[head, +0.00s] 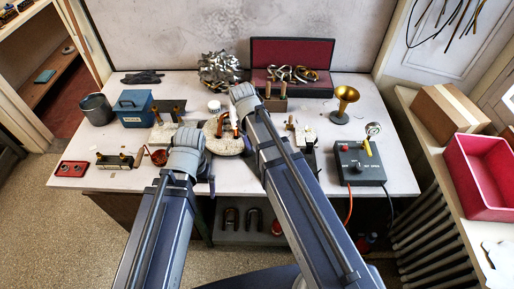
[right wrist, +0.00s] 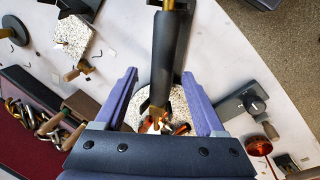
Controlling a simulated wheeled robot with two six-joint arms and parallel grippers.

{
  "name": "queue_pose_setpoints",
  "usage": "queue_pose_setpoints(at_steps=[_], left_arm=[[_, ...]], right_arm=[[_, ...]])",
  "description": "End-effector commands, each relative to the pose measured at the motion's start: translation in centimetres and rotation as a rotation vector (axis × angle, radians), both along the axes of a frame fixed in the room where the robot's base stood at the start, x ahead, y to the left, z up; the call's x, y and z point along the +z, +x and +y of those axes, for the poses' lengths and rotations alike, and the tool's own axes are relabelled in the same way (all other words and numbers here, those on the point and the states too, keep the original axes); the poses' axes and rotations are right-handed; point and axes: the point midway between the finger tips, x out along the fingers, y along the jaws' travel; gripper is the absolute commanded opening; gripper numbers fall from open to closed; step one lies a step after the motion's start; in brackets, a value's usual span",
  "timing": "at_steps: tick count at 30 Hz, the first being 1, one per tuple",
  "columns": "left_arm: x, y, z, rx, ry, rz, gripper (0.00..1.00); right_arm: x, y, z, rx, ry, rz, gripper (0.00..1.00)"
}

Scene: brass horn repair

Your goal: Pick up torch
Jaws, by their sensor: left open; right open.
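A long dark cylinder with brass at its ends, which looks like the torch (right wrist: 163,60), runs between the two purple fingers of my right gripper (right wrist: 165,92) in the right wrist view. The fingers stand apart on either side of it, with gaps; I cannot tell the height difference. In the head view my right arm hides most of this spot. The torch lies above or over a round speckled pad (head: 213,132). My left gripper (head: 190,180) is open at the table's front edge in the head view, mostly hidden by its own wrist; it appears empty.
A speckled block with wooden-handled tools (right wrist: 75,35) stands nearby. A control box with gauge (head: 358,163) and a brass bell (head: 345,97) stand right, a blue box (head: 135,107) and bucket (head: 96,108) left. A red-lined case (head: 292,52) lies behind.

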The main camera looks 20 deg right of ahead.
Motion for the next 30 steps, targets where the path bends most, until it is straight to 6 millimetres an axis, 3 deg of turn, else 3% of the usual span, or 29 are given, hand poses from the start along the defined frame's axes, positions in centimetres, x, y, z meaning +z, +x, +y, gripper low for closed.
queue_pose_setpoints(at_steps=[1, 6, 15, 30], left_arm=[[-1.4, 0.0, 0.0, 0.000, 0.000, 0.000, 1.00], [-3.1, 0.0, 0.0, 0.001, 0.000, 0.000, 1.00], [-3.0, 0.0, 0.0, 0.001, 0.000, 0.000, 1.00], [-3.0, 0.0, 0.0, 0.001, 0.000, 0.000, 1.00]], right_arm=[[-1.4, 0.0, 0.0, 0.000, 0.000, 0.000, 0.72], [-3.1, 0.1, -0.3, -0.001, 0.000, 0.000, 0.72], [-3.0, 0.1, -0.4, 0.000, 0.000, 0.000, 0.71], [-3.0, 0.1, -0.4, 0.000, 0.000, 0.000, 0.14]])
